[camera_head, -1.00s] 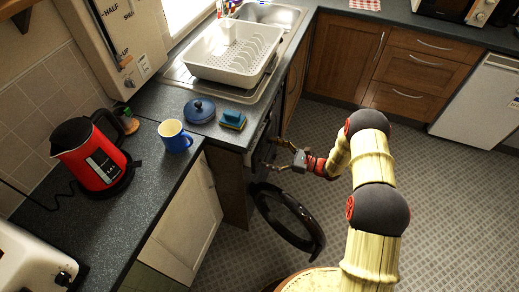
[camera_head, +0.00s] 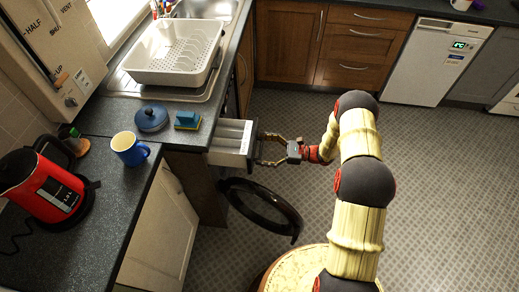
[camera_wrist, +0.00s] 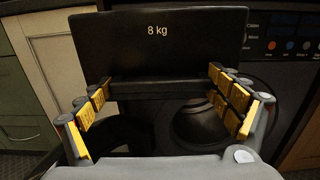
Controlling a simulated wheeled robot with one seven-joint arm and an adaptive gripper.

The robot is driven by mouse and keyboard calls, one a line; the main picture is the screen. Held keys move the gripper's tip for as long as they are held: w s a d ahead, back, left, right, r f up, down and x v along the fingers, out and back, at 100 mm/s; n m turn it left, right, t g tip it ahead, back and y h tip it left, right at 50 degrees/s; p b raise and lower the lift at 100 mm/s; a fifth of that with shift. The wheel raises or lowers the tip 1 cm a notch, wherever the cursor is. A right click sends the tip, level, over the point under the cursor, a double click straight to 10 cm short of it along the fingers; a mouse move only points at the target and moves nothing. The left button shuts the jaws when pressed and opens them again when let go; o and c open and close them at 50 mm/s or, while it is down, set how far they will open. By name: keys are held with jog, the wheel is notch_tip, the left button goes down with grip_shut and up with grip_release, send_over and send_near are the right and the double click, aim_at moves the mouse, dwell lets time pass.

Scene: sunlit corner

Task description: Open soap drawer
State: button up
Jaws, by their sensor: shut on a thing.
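The soap drawer (camera_head: 231,140) sticks out of the front of the washing machine under the worktop, and its pale inner compartments show in the head view. In the wrist view its dark front (camera_wrist: 180,50) carries the print "8 kg". My gripper (camera_head: 262,150) is at the drawer's front end, with its yellow-padded fingers (camera_wrist: 160,95) on either side of the dark bar below that front. The gripper is shut on the drawer front. The exact contact of the pads is hard to see. The round washer door (camera_head: 262,208) hangs open below the drawer.
The worktop above holds a blue lidded pot (camera_head: 151,117), a sponge (camera_head: 187,120), a blue mug (camera_head: 129,148), a red kettle (camera_head: 45,187) and a white dish rack (camera_head: 175,52). The tiled floor (camera_head: 430,190) to the right is clear.

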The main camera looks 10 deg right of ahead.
jog(key=o, duration=1.5)
jog(key=shift+c, duration=0.2)
jog(key=shift+d, duration=0.1)
jog(key=v, duration=1.1)
jog(key=shift+s+d, duration=0.15)
jog(key=shift+d, duration=0.25)
